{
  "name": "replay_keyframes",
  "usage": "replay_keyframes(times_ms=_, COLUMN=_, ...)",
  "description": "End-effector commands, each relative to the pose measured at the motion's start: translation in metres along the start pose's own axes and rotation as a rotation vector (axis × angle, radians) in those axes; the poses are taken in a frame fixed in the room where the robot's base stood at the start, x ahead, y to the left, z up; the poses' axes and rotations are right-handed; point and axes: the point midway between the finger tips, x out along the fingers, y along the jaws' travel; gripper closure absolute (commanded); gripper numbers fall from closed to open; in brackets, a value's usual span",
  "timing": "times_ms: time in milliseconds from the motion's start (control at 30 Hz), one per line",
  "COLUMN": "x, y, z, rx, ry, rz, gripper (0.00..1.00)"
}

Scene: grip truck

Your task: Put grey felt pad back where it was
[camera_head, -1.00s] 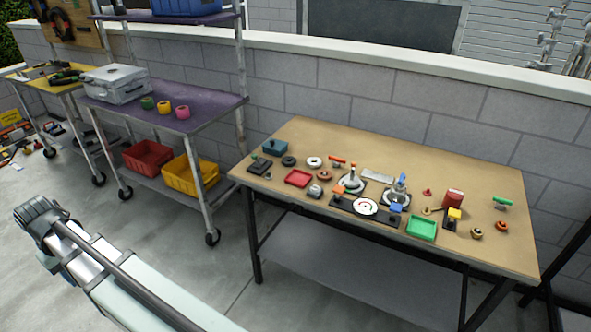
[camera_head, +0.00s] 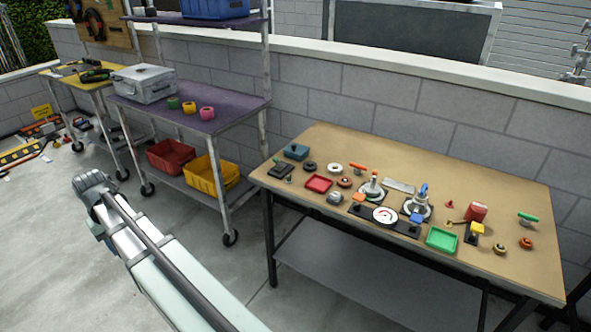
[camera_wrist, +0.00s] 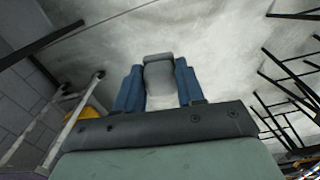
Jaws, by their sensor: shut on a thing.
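My gripper (camera_wrist: 159,66) shows in the wrist view. Its two blue fingers are closed on a grey, rounded piece, which looks like the grey felt pad (camera_wrist: 158,58). The pad sits between the fingertips, with the pale concrete floor behind it and no surface touching it that I can see. In the head view my arm reaches in from the bottom at the lower left, over the floor; the pad cannot be made out there. The wooden-topped table (camera_head: 330,236) stands at the right. No empty place for the pad can be clearly identified on it.
The table carries a red tray (camera_head: 318,184), a green tray (camera_head: 442,239), a teal box (camera_head: 296,152), a round dial (camera_head: 385,215) and a red can (camera_head: 476,211). A purple-shelved cart (camera_head: 235,112) stands left of it. Open floor lies in front.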

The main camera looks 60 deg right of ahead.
Motion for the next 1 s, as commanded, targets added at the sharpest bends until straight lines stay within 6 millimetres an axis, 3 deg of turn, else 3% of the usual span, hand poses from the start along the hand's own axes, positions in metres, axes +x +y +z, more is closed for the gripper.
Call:
replay_keyframes(times_ms=33, x=-0.001, y=0.018, z=-0.007, rx=0.031, ry=-0.001, rz=-0.001, gripper=0.90)
replay_keyframes(times_ms=200, x=-0.003, y=0.071, z=-0.020, rx=0.119, ry=-0.002, rz=-0.003, gripper=0.90)
replay_keyframes(times_ms=500, x=-0.006, y=0.170, z=-0.030, rx=0.276, ry=-0.004, rz=-0.007, gripper=0.90)
replay_keyframes(times_ms=1000, x=-0.012, y=0.342, z=-0.014, rx=0.533, ry=-0.007, rz=-0.014, gripper=0.90)
